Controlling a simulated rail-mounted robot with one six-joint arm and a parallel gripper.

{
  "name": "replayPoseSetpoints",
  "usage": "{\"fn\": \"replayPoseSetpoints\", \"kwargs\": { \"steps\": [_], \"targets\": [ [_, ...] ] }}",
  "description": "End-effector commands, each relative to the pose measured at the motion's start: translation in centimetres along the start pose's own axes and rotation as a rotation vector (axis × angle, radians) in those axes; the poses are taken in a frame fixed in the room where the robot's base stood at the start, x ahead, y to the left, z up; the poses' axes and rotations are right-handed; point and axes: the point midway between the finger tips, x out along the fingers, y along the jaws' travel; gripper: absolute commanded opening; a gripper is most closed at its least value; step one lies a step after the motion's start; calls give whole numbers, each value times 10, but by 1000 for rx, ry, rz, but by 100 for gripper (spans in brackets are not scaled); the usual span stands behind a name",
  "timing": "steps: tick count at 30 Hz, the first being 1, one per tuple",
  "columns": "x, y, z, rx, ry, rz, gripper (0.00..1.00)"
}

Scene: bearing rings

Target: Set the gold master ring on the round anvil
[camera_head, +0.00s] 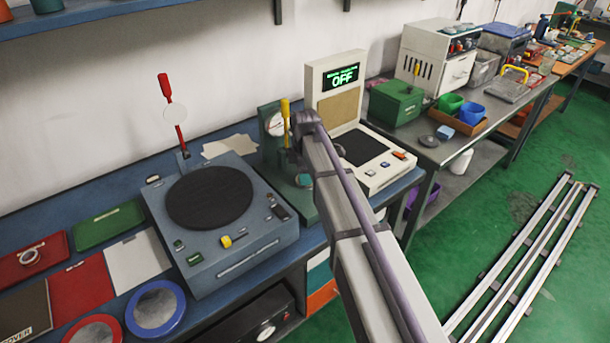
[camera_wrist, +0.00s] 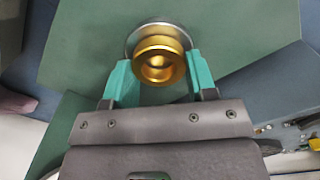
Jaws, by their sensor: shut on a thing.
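The gold master ring (camera_wrist: 160,46) is between the two teal fingers of my gripper (camera_wrist: 160,64) in the wrist view, and my gripper is shut on it. Behind the ring is a round silver-grey disc, the anvil (camera_wrist: 146,27), on a green base. The ring overlaps most of the disc. I cannot tell whether the ring touches it or is a little above it. In the head view my arm reaches to the green gauge stand (camera_head: 268,150) and largely hides the anvil area; the ring cannot be made out there.
A dial gauge (camera_head: 275,124) and a yellow handle (camera_head: 286,120) are on the stand, close to my arm. A blue-grey machine with a black round plate (camera_head: 210,197) stands to the left.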

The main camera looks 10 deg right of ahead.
Motion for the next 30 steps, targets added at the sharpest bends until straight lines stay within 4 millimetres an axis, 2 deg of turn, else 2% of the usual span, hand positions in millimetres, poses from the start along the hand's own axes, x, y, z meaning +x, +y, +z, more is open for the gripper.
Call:
{"fn": "replayPoseSetpoints", "kwargs": {
  "steps": [2,3,10,20,23,30],
  "targets": [
    [4,0,0,0,0,0,20],
    [4,0,0,0,0,0,54],
    [3,0,0,0,0,0,76],
    [-3,0,0,0,0,0,77],
    [-18,0,0,0,0,0,77],
    [-81,0,0,0,0,0,77]
  ]
}}
